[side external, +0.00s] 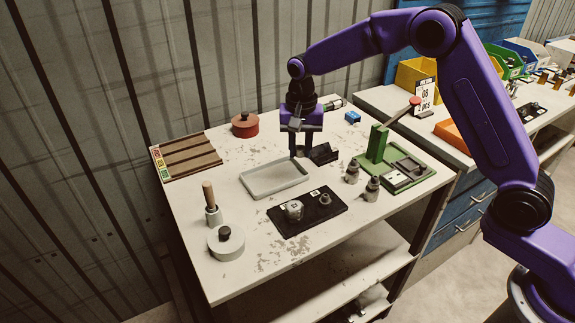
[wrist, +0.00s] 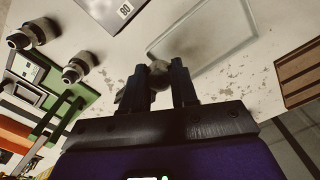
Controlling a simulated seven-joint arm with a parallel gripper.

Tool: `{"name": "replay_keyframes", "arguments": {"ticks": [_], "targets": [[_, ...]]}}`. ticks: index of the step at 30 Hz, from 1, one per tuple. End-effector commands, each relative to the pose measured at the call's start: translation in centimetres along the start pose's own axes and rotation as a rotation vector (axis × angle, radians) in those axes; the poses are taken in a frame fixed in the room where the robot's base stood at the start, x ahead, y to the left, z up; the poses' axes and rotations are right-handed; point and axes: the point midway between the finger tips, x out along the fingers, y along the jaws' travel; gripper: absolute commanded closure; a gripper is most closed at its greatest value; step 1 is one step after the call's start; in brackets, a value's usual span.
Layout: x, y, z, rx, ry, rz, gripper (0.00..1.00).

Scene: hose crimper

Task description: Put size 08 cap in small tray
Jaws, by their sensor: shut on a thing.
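My gripper (side external: 300,155) points down just behind the small tray. In the wrist view its two dark fingers (wrist: 158,72) are closed around a small grey rounded piece (wrist: 158,67), seemingly the cap; its size mark cannot be read. The fingers hide most of this piece in the side view. The small tray (side external: 275,178) is pale grey, shallow and empty, in the middle of the table. It also shows in the wrist view (wrist: 215,30), beyond the fingertips. A sign (side external: 425,96) reading 08 stands at the back right.
A black block (side external: 323,153) sits right of my gripper. A black mat (side external: 300,222) with small grey parts lies in front of the tray. Two grey fittings (side external: 352,171) stand near the green press (side external: 375,143). A red lidded pot (side external: 245,125) and a brown slotted rack (side external: 187,155) are at left.

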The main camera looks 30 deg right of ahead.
Motion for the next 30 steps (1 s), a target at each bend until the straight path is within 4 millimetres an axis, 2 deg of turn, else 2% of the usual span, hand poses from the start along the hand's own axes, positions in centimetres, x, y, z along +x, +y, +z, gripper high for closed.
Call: {"name": "replay_keyframes", "arguments": {"ticks": [3,7,17,24,30], "targets": [[2.0,-1.1,-1.0,0.0,-0.001,0.001,1.0],[3.4,-2.0,-1.9,0.0,0.0,0.001,1.0],[4.9,-2.9,-2.7,0.0,0.0,0.0,1.0],[7.8,-2.9,-2.8,0.0,-0.001,0.002,1.0],[8.1,-3.0,-2.8,0.0,0.0,0.0,1.0]]}}
